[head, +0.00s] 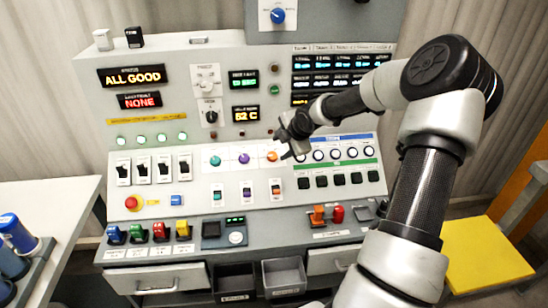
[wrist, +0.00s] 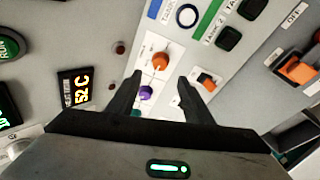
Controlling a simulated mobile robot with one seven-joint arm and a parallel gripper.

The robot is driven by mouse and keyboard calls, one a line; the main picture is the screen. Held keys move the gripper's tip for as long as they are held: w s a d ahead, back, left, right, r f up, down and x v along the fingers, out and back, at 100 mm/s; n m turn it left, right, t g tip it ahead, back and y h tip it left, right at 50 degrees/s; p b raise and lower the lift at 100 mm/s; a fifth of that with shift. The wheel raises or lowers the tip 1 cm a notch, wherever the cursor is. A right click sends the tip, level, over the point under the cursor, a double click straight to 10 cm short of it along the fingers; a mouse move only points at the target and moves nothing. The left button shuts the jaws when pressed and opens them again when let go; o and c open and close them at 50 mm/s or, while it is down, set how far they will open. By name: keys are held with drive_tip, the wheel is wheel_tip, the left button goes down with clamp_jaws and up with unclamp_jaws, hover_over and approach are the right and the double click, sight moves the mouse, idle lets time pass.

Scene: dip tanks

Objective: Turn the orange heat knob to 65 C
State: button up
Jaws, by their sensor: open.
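The orange heat knob (head: 272,156) sits at the right end of a row of three knobs on the white panel, after a teal one and a purple one. In the wrist view the orange knob (wrist: 161,60) lies ahead of and between my open fingers, with a gap to it. My gripper (head: 290,140) is open and empty close to the panel, just above and right of the orange knob; it also shows in the wrist view (wrist: 160,82). An orange-lettered display (head: 245,113) reads 52 C, and also shows in the wrist view (wrist: 76,92).
The purple knob (head: 243,158) and teal knob (head: 215,160) are close to the left. An orange rocker switch (head: 276,189) is below. Round indicators and black buttons (head: 322,181) line the panel to the right. A red emergency button (head: 132,203) is far left.

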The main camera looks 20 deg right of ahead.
sight(273, 156)
drive_tip(key=x, duration=0.9)
drive_tip(key=shift+w+f+b, duration=0.1)
drive_tip(key=shift+f+b, duration=0.05)
drive_tip(key=shift+b, duration=0.25)
drive_tip(key=c, duration=1.1)
drive_tip(key=shift+o, duration=0.2)
